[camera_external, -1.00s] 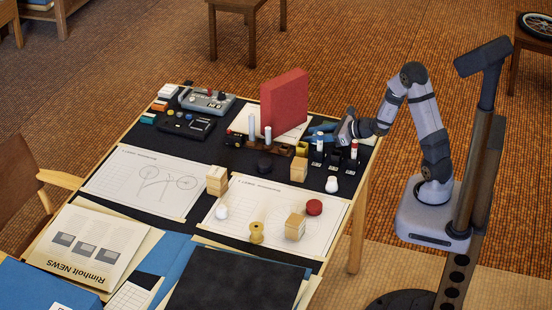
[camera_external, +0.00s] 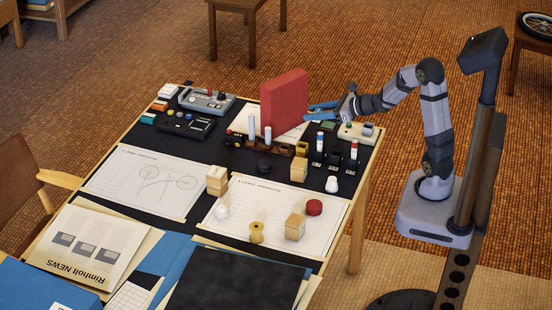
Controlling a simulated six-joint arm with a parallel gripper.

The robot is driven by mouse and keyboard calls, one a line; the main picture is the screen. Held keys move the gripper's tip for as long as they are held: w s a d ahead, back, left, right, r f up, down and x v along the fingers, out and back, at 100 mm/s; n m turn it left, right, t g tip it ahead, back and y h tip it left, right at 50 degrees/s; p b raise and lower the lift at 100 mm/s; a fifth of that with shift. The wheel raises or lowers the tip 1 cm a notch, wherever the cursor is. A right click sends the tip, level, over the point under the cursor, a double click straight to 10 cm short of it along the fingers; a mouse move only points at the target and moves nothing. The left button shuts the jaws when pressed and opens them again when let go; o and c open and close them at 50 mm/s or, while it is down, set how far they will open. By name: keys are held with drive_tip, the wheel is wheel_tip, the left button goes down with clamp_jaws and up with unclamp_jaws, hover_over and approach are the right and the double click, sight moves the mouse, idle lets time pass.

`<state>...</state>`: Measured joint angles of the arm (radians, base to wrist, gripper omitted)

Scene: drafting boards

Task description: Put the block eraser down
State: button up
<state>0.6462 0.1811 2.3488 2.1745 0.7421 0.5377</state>
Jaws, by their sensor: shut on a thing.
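My gripper (camera_external: 314,114), with blue fingers, is raised above the back right of the dark drafting board (camera_external: 236,165), just right of the tall red panel (camera_external: 285,100). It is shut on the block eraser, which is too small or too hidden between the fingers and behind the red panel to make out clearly. The fingers point left and are clear of the table top.
A cream device (camera_external: 357,132) and a green item (camera_external: 328,126) lie below my gripper. Upright markers (camera_external: 354,149), a brown rack (camera_external: 268,146) and wooden blocks (camera_external: 299,169) stand in front. The drawing sheet (camera_external: 145,182) at left is mostly clear.

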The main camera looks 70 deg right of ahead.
drive_tip(key=w+a+n+y, duration=0.2)
drive_tip(key=w+a+y, duration=0.1)
drive_tip(key=w+a, duration=0.6)
drive_tip(key=r+n+g+y+p, duration=0.1)
drive_tip(key=r+n+g+y, duration=0.1)
drive_tip(key=n+g+y, duration=0.35)
hover_over(208, 236)
drive_tip(key=n+t+y, duration=0.1)
drive_tip(key=n+t, duration=0.1)
drive_tip(key=shift+m+g, duration=0.25)
drive_tip(key=shift+w+f+b, duration=0.2)
drive_tip(key=shift+f+b, duration=1.1)
drive_tip(key=shift+f, duration=3.95)
drive_tip(key=shift+f+b, duration=0.6)
drive_tip(key=shift+b, duration=0.25)
drive_tip(key=shift+s+f, duration=0.1)
